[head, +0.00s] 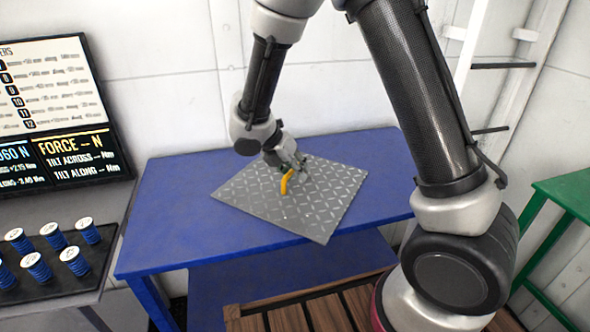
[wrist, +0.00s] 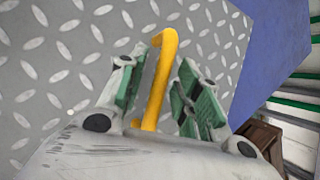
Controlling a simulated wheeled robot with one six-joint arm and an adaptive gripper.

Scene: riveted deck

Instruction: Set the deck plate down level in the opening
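The deck plate (head: 245,192) is a grey square with a raised tread pattern and a yellow handle (head: 286,182). It appears to lie flat on the blue table, its near corner reaching past the front edge. My gripper (head: 297,170) is over the plate at the handle. In the wrist view, the handle (wrist: 158,85) stands between the two green-padded fingers of my gripper (wrist: 160,88), with narrow gaps showing on both sides. The fingers look open around it. The plate (wrist: 60,60) fills the left of that view. I cannot make out the opening in either view.
The blue table (head: 185,220) has free room left of the plate. A brown slatted wooden surface (head: 325,312) lies in front, below. Left are a display (head: 65,115) and a dark tray of blue, white-topped pieces (head: 88,232). A green stand (head: 565,190) is at right.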

